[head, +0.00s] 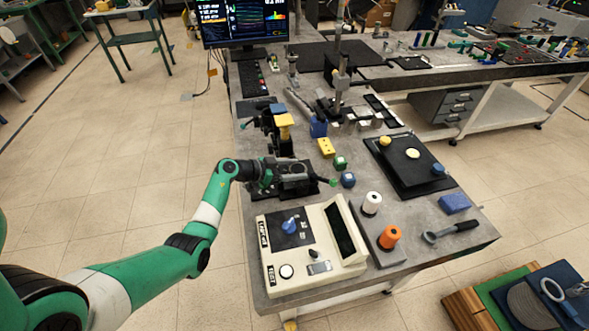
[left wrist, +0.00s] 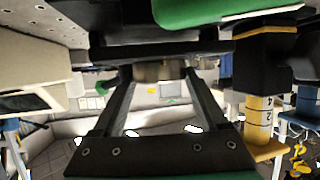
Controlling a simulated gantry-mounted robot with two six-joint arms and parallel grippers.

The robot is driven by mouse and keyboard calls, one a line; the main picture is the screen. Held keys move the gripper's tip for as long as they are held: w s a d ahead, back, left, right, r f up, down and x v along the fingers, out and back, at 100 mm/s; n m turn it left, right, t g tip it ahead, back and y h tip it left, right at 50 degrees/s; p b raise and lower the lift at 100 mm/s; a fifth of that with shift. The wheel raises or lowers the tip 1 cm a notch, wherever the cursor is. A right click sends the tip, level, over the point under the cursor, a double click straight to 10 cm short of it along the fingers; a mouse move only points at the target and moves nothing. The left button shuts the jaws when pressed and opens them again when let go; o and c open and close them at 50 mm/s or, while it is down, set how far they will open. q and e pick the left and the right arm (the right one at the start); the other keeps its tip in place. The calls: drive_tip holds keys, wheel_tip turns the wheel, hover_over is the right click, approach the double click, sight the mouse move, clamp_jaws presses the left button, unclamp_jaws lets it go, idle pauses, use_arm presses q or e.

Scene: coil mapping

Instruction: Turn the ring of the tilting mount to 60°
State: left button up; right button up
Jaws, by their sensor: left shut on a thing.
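My left gripper (head: 293,178) comes in from the left over the near part of the bench. In the left wrist view its two fingers (left wrist: 160,82) reach up to a dull metallic ring (left wrist: 160,72) under a dark body and are shut on it. I take this as the ring of the tilting mount. In the head view my gripper hides most of the mount; a small green knob (head: 333,182) shows at its right end. The ring's angle marks cannot be read. My right gripper is in neither view.
A cream instrument box (head: 312,249) stands close in front of the gripper. A black and yellow stand (head: 284,122) is just behind it. White (head: 372,203) and orange (head: 389,236) spools, a blue block (head: 455,203) and a black plate (head: 399,175) lie to the right.

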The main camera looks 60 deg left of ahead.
use_arm(q)
drive_tip(key=shift+c, duration=0.8)
drive_tip(key=shift+m+h, duration=0.3)
drive_tip(key=shift+h, duration=0.1)
drive_tip(key=shift+a+h+p, duration=0.1)
drive_tip(key=shift+h+p, duration=0.2)
drive_tip(key=shift+m+h, duration=0.4)
drive_tip(key=shift+m, duration=0.1)
drive_tip(key=m+h+b, duration=0.1)
drive_tip(key=b, duration=0.2)
drive_tip(key=m+g+h+b, duration=0.1)
drive_tip(key=b, duration=0.3)
drive_tip(key=m+h+b, duration=0.2)
drive_tip(key=b, duration=0.2)
drive_tip(key=shift+w+a+f+g, duration=0.1)
drive_tip(key=shift+a+f+g, duration=0.1)
drive_tip(key=shift+f+g, duration=0.15)
drive_tip(key=shift+r+g+h+b, duration=0.25)
drive_tip(key=shift+r+h+b, duration=0.05)
